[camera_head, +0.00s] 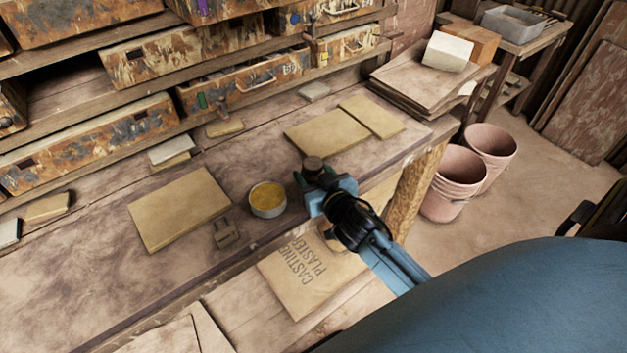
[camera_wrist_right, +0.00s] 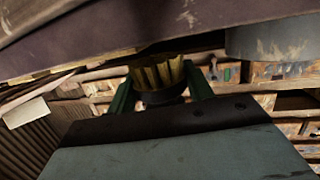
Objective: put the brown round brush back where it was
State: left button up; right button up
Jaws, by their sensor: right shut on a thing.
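The brown round brush (camera_head: 313,163) is held at the front of the workbench, its dark round top facing up in the head view. My right gripper (camera_head: 316,178) is shut on it. In the right wrist view the brush's yellowish bristles (camera_wrist_right: 158,72) show above a dark round body, between the two green fingers of my right gripper (camera_wrist_right: 160,94). That view looks inverted, with the bench at the top. The bristle tips are close to the bench edge there; whether they touch it I cannot tell. My left gripper is not in view.
A round tin (camera_head: 267,211) with yellow contents stands just left of the brush. A flat tan board (camera_head: 180,207) and a small dark block (camera_head: 226,233) lie further left. More boards (camera_head: 326,132) lie behind. A plaster sack (camera_head: 312,273) is below the bench front. Pink buckets (camera_head: 452,184) stand right.

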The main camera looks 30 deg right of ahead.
jog(key=shift+f, duration=0.7)
jog(key=shift+f, duration=0.15)
jog(key=o, duration=1.1)
jog(key=shift+s+r, duration=0.1)
jog(key=shift+r, duration=0.1)
jog(key=v, duration=1.1)
jog(key=shift+s, duration=0.4)
